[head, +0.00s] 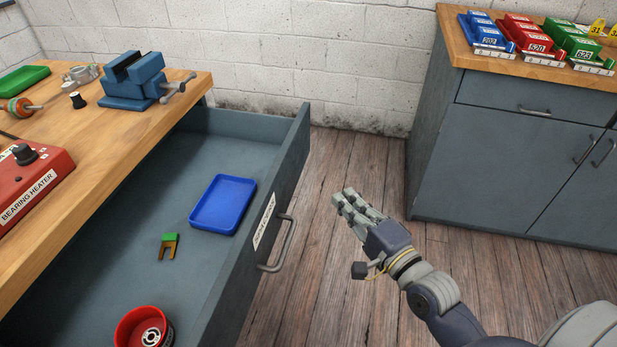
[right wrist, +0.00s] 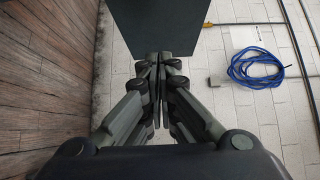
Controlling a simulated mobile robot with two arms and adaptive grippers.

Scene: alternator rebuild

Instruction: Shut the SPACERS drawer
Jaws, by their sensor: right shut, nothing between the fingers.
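The drawer (head: 301,150) stands open, pulled out from under the wooden bench at the left. Its front carries a white label (head: 264,221), too small to read, and a grey bar handle (head: 280,245). Inside lie a blue tray (head: 250,187), a green-and-brown forked piece (head: 169,246) and a red round container (head: 128,317) holding a metal ring part. My right gripper (head: 343,198) is shut and empty, to the right of the drawer front and apart from the handle. Its closed fingers also show in the right wrist view (right wrist: 160,62). My left gripper is not in view.
On the bench (head: 100,125) are a blue vise (head: 133,80), a red bearing heater (head: 35,178) and a green tray (head: 22,80). A grey cabinet (head: 500,150) with coloured bins stands at the right. Wooden floor (head: 340,160) lies free between. A blue cable coil (right wrist: 256,67) shows in the wrist view.

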